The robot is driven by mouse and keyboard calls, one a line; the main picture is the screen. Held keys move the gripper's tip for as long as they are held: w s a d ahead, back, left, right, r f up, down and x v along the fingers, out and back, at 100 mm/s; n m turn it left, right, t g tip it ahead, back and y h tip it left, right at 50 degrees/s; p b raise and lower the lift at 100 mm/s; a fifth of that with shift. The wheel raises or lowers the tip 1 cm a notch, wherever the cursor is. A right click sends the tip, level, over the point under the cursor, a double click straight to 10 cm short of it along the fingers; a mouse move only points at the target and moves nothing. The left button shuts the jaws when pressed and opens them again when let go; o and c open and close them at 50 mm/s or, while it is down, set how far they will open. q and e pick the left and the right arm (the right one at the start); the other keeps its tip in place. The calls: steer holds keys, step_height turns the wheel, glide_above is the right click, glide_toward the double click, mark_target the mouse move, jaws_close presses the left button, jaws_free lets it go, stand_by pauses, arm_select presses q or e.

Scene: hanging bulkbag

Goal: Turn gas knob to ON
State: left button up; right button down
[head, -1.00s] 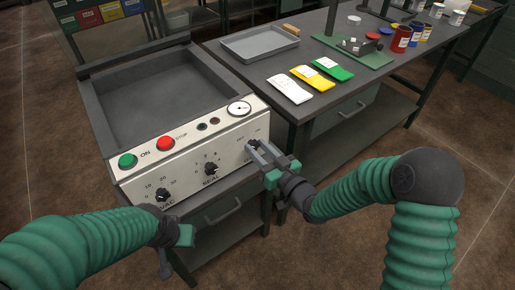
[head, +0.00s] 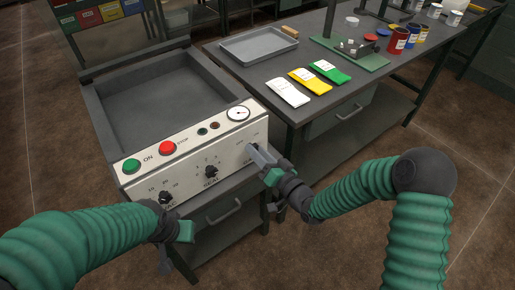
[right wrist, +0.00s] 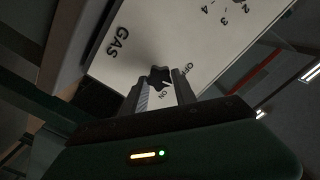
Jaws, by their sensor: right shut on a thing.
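The gas knob (right wrist: 159,78) is a small black knob on the white control panel (head: 135,184).
The panel also carries a green ON button (head: 131,166), a red STOP button (head: 167,148), a gauge (head: 238,113) and two other black knobs, the middle one (head: 211,172) nearest my right gripper. A side table (head: 345,87) with bags, a tray and tins stands right.

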steer(key=m+p, duration=0.1)
steer(key=m, duration=0.2)
steer(key=m+p, duration=0.1)
steer(key=m, duration=0.2)
steer(key=m+p, duration=0.1)
steer(key=m, duration=0.2)
steer(key=shift+w+d+p, duration=0.2)
steer(key=shift+d+p, duration=0.05)
steer(key=shift+p, duration=0.15)
steer(key=shift+f+m+p, duration=0.15)
steer(key=shift+m+p, duration=0.15)
steer(key=shift+m, duration=1.2)
steer(key=c, duration=1.4)
jaws_free()
steer(key=o, duration=0.4)
steer(key=shift+w+a+f, duration=0.1)
steer(key=shift+f, duration=0.05)
